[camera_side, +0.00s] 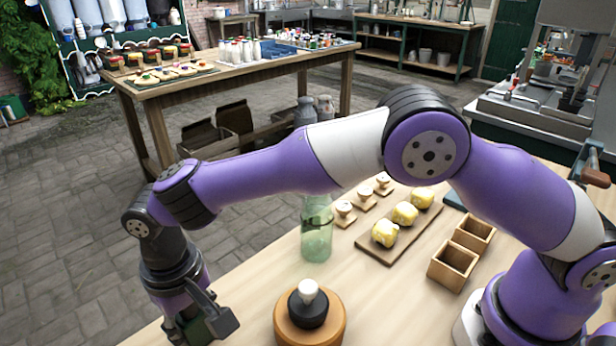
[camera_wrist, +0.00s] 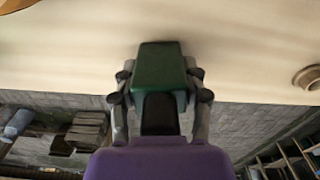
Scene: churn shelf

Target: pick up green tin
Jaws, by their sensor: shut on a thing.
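The green tin (camera_wrist: 160,67) is a dark green block-shaped thing in the middle of the wrist view, between the two fingers. My gripper (camera_wrist: 160,92) is shut on it, with a finger on each side. In the side view my gripper (camera_side: 207,325) is at the lower left, near the table's edge, pointing down. Only a little of the green tin (camera_side: 196,333) shows there, mostly hidden by the fingers. I cannot tell whether the tin touches the table.
A round wooden piece with a black and white top (camera_side: 309,314) stands right of my gripper. Behind it are a glass jar (camera_side: 317,238), a board with yellow lumps (camera_side: 372,248) and small wooden boxes (camera_side: 453,267). The floor lies beyond the table's left edge.

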